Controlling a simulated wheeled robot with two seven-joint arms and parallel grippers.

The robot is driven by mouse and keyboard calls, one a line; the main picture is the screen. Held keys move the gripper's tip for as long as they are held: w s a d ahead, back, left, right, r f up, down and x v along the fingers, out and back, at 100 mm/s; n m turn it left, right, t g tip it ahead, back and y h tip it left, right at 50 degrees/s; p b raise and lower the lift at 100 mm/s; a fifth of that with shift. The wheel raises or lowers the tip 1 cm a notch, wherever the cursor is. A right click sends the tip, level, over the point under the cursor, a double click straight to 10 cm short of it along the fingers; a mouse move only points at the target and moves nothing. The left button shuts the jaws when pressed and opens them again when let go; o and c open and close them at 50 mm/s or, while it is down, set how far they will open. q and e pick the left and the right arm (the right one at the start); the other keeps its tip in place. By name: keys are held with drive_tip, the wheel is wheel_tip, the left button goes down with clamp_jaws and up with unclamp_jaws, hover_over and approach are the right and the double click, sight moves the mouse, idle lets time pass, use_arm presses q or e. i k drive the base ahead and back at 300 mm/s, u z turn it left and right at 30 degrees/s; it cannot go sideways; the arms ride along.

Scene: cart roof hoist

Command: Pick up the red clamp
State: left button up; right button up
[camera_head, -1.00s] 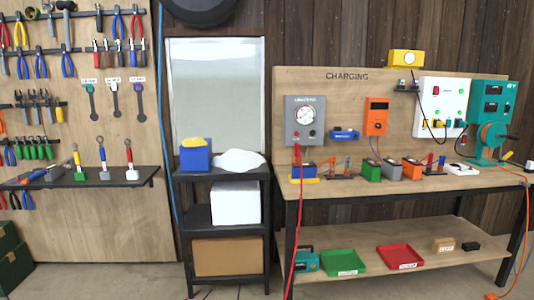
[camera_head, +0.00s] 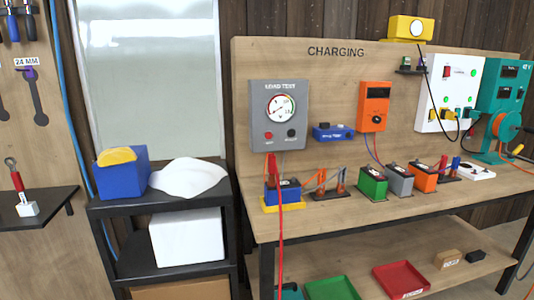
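Neither of my grippers is in view. Red clamp-like pieces (camera_head: 341,181) stand on a small dark base on the charging bench, with grey cable beside them; they are too small to tell which is the red clamp. A similar base with red and blue pieces (camera_head: 447,166) stands farther right. A blue battery (camera_head: 284,191) in a yellow tray stands behind this cable.
Green (camera_head: 373,182), grey (camera_head: 398,179) and orange (camera_head: 423,175) batteries stand in a row on the bench (camera_head: 330,215). The bench front is clear. A black shelf rack (camera_head: 123,267) on the left holds a blue box (camera_head: 122,175) and a white cloth (camera_head: 188,177).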

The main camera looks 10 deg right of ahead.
sight(271, 181)
drive_tip(key=i, duration=1.05)
drive_tip(key=u, duration=1.5)
drive_tip(key=i, duration=0.15)
drive_tip(key=u, duration=0.15)
